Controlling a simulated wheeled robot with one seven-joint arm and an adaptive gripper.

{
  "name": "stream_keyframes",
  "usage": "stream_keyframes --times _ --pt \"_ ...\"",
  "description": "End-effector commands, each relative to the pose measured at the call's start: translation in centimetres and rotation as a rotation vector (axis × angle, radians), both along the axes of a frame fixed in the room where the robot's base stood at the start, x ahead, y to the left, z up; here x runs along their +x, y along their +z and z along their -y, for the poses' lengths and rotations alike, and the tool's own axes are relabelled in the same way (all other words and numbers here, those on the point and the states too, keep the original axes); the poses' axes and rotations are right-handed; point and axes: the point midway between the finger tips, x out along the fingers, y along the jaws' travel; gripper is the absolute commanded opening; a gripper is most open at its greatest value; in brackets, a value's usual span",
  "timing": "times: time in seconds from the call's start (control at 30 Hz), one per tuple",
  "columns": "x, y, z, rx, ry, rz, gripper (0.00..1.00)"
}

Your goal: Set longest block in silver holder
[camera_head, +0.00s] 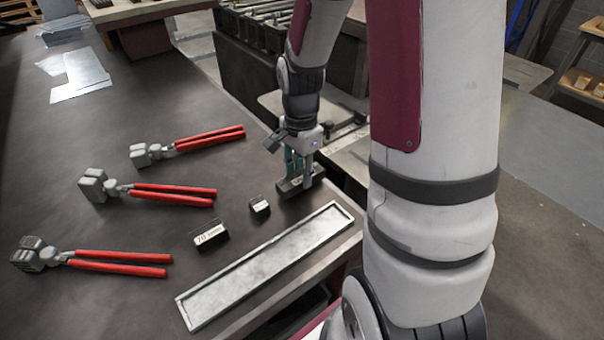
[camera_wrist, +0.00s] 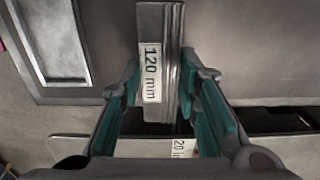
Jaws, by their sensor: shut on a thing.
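The longest block that I can see, a dark metal one labelled "120 mm" (camera_wrist: 151,75), is between the teal pads of my gripper (camera_wrist: 162,85). The gripper is shut on it. In the head view, my gripper (camera_head: 299,164) points down at the table's right side with this block (camera_head: 301,185) at its tips. I cannot tell whether the block touches the table. The silver holder (camera_head: 265,262), a long shallow rimmed tray, lies empty in front of it. Part of the holder shows at upper left in the wrist view (camera_wrist: 52,40). A "70 mm" block (camera_head: 209,237) and a smaller block (camera_head: 260,206) stand left of my gripper.
Several red-handled tools lie on the left of the dark table: upper (camera_head: 190,146), middle (camera_head: 150,191) and lower (camera_head: 95,260). Metal sheets (camera_head: 78,74) lie at the back left. The table's right edge runs close to the holder and my gripper.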

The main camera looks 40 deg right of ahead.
Motion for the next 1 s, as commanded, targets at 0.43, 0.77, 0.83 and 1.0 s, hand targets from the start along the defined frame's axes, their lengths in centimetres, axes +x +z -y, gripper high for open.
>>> stream_keyframes --times 0.43,0.77,0.83,1.0 --pt "-0.1 4.9 0.0 -0.001 0.001 0.003 0.0" --pt "0.0 7.6 0.0 0.0 0.0 0.002 0.0" --pt "0.0 7.8 0.0 0.0 0.0 0.002 0.0" --pt "0.0 7.8 0.0 0.0 0.0 0.001 0.0"
